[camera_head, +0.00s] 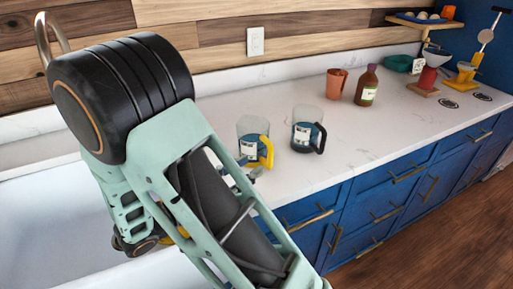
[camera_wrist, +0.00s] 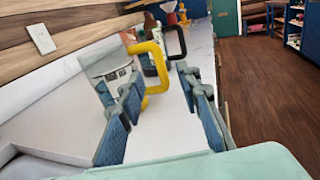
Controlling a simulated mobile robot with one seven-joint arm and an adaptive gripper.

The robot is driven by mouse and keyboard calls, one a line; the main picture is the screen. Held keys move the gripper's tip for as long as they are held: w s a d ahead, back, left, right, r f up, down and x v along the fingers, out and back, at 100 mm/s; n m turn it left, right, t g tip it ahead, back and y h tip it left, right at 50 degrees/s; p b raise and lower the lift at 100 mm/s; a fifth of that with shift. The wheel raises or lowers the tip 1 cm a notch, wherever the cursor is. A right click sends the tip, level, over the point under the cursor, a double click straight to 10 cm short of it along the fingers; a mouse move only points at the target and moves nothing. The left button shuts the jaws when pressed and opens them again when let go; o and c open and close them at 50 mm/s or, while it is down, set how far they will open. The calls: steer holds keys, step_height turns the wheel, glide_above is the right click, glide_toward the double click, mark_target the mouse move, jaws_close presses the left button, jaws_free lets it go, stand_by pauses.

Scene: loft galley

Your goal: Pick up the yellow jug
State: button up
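The yellow jug (camera_head: 250,128) is a clear jug with a yellow handle and a white label. It stands upright on the white counter. In the wrist view the jug (camera_wrist: 104,66) is ahead of my gripper (camera_wrist: 160,88), which is open with its two blue-padded fingers apart. The yellow handle (camera_wrist: 159,66) appears between the fingertips, and the left finger overlaps the jug's lower body. I cannot tell whether any finger touches it. In the head view my arm hides most of the gripper.
A similar jug with a black handle (camera_head: 307,130) stands close on the right. Farther along are an orange cup (camera_head: 336,84), a brown bottle (camera_head: 367,87) and a small shelf stand (camera_head: 424,70). A wall with an outlet (camera_head: 255,41) runs behind. The counter's front edge is near the jugs.

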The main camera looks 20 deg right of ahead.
mark_target(269, 155)
steer(key=x, duration=0.6)
steer(key=shift+d+r, duration=0.1)
steer(key=shift+d, duration=0.1)
steer(key=shift+c, duration=0.4)
jaws_close()
steer(key=shift+w, duration=0.1)
